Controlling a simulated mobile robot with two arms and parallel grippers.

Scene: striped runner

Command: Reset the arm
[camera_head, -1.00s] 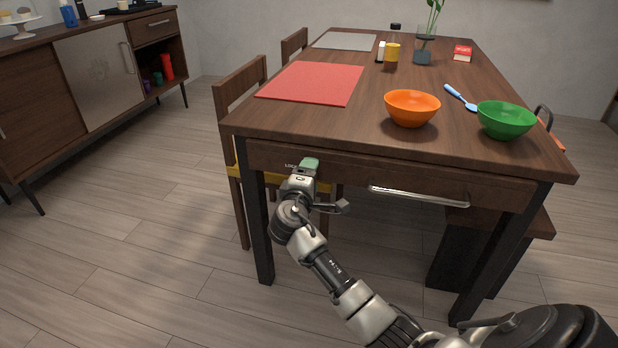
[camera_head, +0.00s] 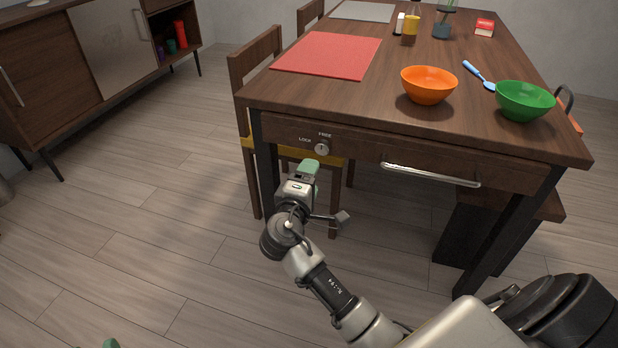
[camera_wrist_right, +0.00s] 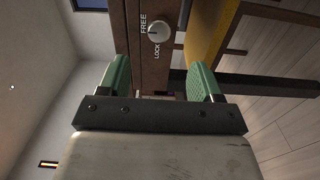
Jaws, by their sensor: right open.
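My right gripper (camera_head: 308,168) has green fingertips and is in front of the table's drawer front, just below a round metal knob (camera_head: 321,149). In the right wrist view the green fingers (camera_wrist_right: 160,76) are spread apart with nothing between them. The knob (camera_wrist_right: 159,31) shows beyond them, apart from the fingers, with the words FREE and LOCK beside it. A small green tip of my left gripper (camera_head: 110,343) shows at the bottom edge of the head view; the rest of it is out of frame.
The wooden table (camera_head: 480,125) has a drawer with a silver handle (camera_head: 430,175). On top are an orange bowl (camera_head: 428,86), a green bowl (camera_head: 523,101), a blue spoon (camera_head: 478,76) and a red placemat (camera_head: 330,55). A chair (camera_head: 255,62) stands at the left side. Floor at left is clear.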

